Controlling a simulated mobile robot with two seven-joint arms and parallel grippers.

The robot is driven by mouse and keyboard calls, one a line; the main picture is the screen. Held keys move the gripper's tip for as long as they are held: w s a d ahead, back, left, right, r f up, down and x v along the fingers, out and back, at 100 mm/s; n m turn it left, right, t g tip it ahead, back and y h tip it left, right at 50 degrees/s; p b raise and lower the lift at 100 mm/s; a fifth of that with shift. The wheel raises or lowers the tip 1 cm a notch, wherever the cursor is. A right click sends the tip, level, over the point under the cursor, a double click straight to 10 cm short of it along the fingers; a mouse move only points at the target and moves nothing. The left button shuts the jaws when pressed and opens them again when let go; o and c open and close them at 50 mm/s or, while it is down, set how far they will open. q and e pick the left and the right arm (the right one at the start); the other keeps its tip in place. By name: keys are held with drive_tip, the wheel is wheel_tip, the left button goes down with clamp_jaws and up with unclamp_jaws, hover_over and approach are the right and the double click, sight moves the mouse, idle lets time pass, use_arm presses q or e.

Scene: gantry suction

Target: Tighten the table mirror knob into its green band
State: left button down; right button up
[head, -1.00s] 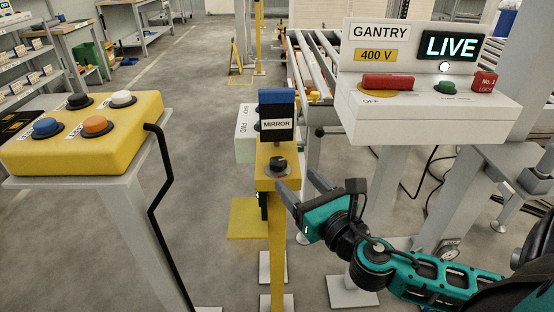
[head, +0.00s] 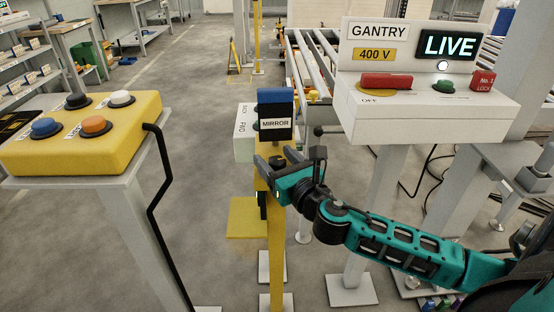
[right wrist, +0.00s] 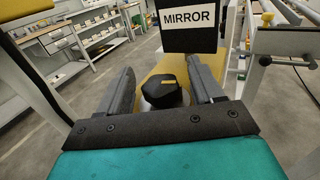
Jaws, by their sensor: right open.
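The mirror knob (right wrist: 163,86) is black with a yellow pointer mark and sits on the yellow post below the MIRROR sign (head: 276,123). In the right wrist view, my right gripper (right wrist: 160,68) is open, with one finger on each side of the knob. Gaps show beside the knob, so the fingers look apart from it. In the head view, the right gripper (head: 273,158) reaches the post top from the right and partly covers the knob. I cannot make out a green band around the knob. My left gripper is not in view.
A yellow button box (head: 85,135) with several buttons stands at the left. The white GANTRY 400 V panel (head: 425,110), lit LIVE, stands at the right with a red handle and green button. A white FWD box (head: 245,133) is just behind the post.

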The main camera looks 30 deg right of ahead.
drive_tip(key=c, duration=0.7)
drive_tip(key=shift+c, duration=1.2)
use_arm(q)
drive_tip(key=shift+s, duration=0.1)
